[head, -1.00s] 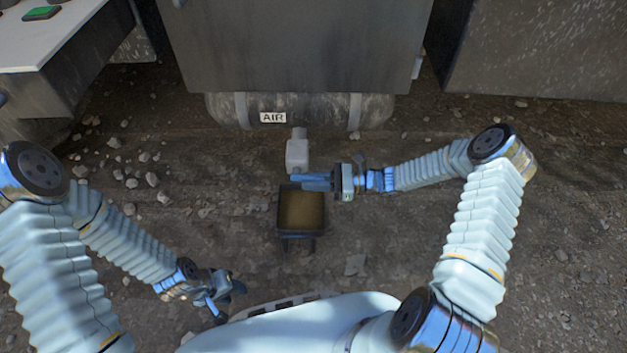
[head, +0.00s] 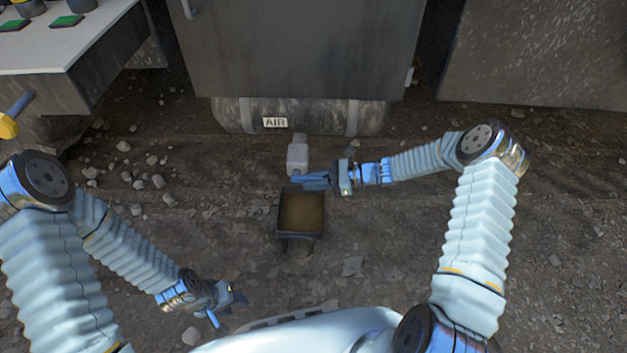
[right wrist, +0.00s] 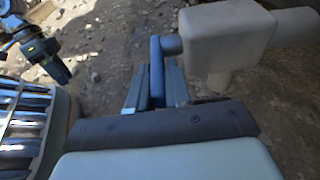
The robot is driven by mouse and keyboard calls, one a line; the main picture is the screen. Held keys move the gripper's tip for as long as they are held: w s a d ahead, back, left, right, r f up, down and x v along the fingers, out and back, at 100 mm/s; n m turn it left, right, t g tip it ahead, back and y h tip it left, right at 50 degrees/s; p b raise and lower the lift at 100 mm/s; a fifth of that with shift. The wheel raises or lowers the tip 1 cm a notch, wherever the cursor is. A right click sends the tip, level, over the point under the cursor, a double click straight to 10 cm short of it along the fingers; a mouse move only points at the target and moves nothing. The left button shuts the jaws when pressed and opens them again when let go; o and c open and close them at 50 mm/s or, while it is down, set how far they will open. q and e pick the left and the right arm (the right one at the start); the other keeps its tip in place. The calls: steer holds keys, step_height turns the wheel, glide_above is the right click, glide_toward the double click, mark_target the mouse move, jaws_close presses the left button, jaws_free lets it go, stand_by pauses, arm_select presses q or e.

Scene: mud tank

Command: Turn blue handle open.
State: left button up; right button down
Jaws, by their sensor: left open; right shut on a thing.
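The blue handle (right wrist: 157,75) shows in the right wrist view as a bent lever. It joins the side of a pale valve body (right wrist: 225,38), which also shows in the head view (head: 297,157) below the tank. My right gripper (head: 305,181) is shut on the handle. In the right wrist view its fingers (right wrist: 157,88) lie on both sides of the lever. In the head view the fingers hide most of the handle. My left gripper (head: 230,307) is open and empty, low at the left, well away from the valve.
A dark tank (head: 235,115) marked AIR lies behind the valve, under a grey cabinet (head: 300,50). A black bin (head: 302,236) with brown contents stands in front of the valve. A panel with green buttons (head: 66,21) is at the upper left. Stones are scattered on the ground.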

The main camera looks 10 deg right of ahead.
steer(key=c, duration=1.4)
jaws_free()
steer(key=p+v, duration=0.1)
steer(key=v, duration=1.3)
